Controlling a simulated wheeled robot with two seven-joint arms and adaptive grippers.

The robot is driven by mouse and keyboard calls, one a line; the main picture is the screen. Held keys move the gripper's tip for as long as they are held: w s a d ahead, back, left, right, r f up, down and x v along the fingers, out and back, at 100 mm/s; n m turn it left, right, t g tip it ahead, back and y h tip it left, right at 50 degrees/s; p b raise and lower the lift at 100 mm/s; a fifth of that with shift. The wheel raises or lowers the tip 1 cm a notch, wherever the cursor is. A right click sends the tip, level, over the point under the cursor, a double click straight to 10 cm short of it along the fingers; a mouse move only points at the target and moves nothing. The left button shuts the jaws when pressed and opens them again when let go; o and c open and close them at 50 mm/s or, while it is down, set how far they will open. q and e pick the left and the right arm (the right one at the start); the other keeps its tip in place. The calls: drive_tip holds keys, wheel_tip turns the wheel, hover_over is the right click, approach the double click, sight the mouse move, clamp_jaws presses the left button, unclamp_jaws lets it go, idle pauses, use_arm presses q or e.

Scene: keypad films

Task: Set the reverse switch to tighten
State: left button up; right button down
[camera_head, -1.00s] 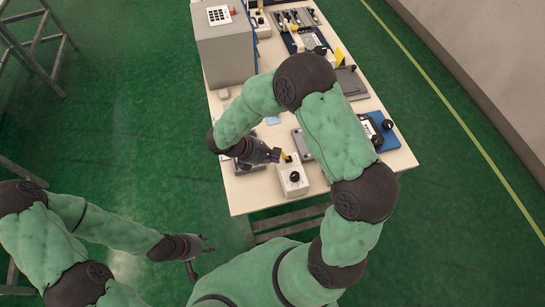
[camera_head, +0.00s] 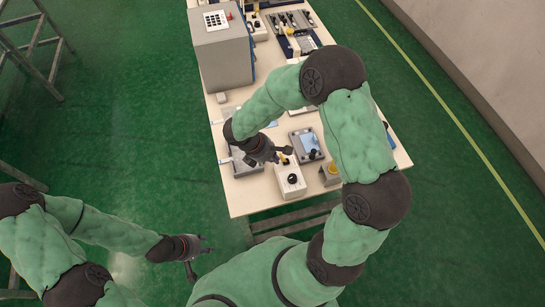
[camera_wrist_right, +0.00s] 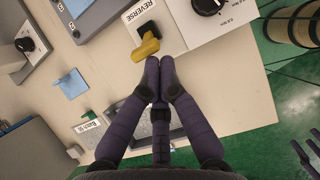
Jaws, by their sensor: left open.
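The reverse switch has a yellow lever (camera_wrist_right: 145,49) on a black base (camera_wrist_right: 146,29), beside a label reading REVERSE (camera_wrist_right: 148,9) in the right wrist view. It sits by a white box (camera_head: 290,182) with a black knob (camera_head: 292,179) near the table's front edge. My right gripper (camera_wrist_right: 160,62) has its fingertips together beside the lever, with nothing visible between them. Whether they touch the lever is unclear. It also shows above the table in the head view (camera_head: 277,153). My left gripper (camera_head: 204,250) is open and empty, off the table at lower left.
A large grey cabinet (camera_head: 224,58) with a keypad (camera_head: 216,19) stands at the table's back left. Green floor (camera_head: 130,120) lies open to the left.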

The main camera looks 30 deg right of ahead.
sight(282, 158)
drive_tip(key=p, duration=0.1)
drive_tip(key=d+r+y, duration=0.1)
drive_tip(key=y+p, duration=0.1)
drive_tip(key=shift+s+d+r+t+p, duration=0.2)
drive_tip(key=shift+s+d+t+p, duration=0.05)
drive_tip(key=shift+t+p, duration=0.05)
drive_tip(key=shift+s+d+r+y+p, duration=0.1)
drive_tip(key=shift+d+y+p, duration=0.4)
drive_tip(key=shift+y+p, duration=0.45)
drive_tip(key=shift+d, duration=0.3)
drive_tip(key=shift+s+d, duration=0.15)
drive_tip(key=shift+d, duration=0.3)
drive_tip(key=shift+r, duration=0.1)
drive_tip(key=shift+r+p, duration=0.75)
drive_tip(key=shift+p, duration=0.15)
